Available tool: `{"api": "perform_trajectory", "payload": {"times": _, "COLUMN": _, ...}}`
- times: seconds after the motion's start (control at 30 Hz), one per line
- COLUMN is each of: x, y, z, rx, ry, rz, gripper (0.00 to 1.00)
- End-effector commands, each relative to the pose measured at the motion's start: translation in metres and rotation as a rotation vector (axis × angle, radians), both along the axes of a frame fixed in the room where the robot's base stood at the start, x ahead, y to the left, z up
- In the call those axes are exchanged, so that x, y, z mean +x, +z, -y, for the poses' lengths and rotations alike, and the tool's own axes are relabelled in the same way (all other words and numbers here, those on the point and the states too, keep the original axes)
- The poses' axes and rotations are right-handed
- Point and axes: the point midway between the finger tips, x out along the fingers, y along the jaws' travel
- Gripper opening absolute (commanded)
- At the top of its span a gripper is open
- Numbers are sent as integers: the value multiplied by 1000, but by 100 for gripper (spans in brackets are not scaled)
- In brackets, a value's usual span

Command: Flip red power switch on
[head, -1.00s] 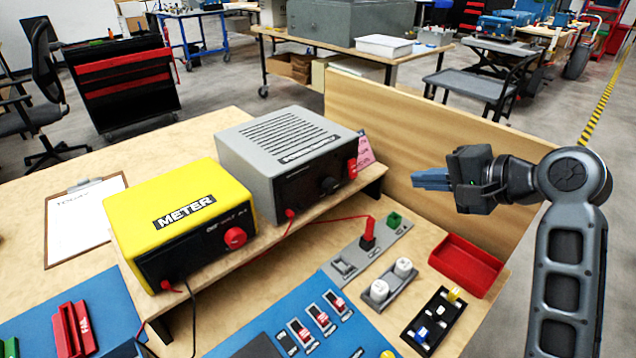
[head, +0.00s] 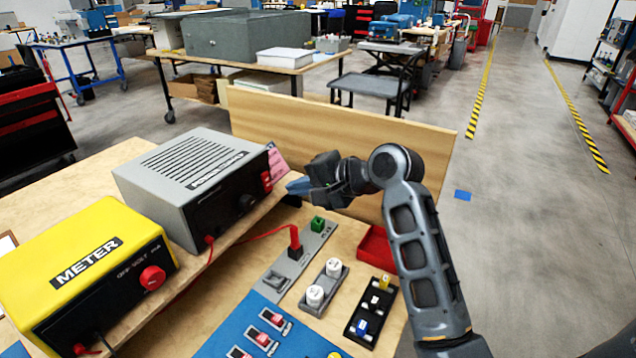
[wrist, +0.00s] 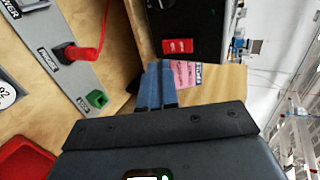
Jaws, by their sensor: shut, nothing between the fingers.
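The red power switch (head: 266,181) sits at the right end of the dark front panel of the grey box (head: 185,172). It also shows in the wrist view as a red rocker (wrist: 178,46) on the black panel, just ahead of the fingertips. My gripper (head: 291,187) is just right of the switch in the head view, its blue fingers pointing left toward it. In the wrist view the two blue fingers (wrist: 160,70) are together with nothing between them. A small gap seems to separate them from the switch; contact is not clear.
A pink note (head: 279,163) hangs beside the box, near my fingers. A wooden panel (head: 330,130) stands behind. Below are a grey strip with a red plug (head: 295,240) and green socket (head: 318,224), and a red tray (head: 376,248). The yellow meter (head: 95,262) is left.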

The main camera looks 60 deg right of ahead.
Motion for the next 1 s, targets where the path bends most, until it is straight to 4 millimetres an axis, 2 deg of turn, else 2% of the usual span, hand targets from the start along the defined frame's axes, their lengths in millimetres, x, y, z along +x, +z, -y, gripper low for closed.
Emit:
{"api": "perform_trajectory", "payload": {"times": 0.1, "x": 20, "y": -6, "z": -1, "rx": -1, "ry": 3, "rz": 0, "gripper": 0}}
{"api": "perform_trajectory", "payload": {"times": 0.3, "x": 40, "y": -11, "z": -2, "rx": 0, "ry": 1, "rz": -1, "gripper": 0}}
{"api": "perform_trajectory", "payload": {"times": 1.0, "x": 48, "y": -18, "z": -2, "rx": 2, "ry": 1, "rz": 43, "gripper": 0}}
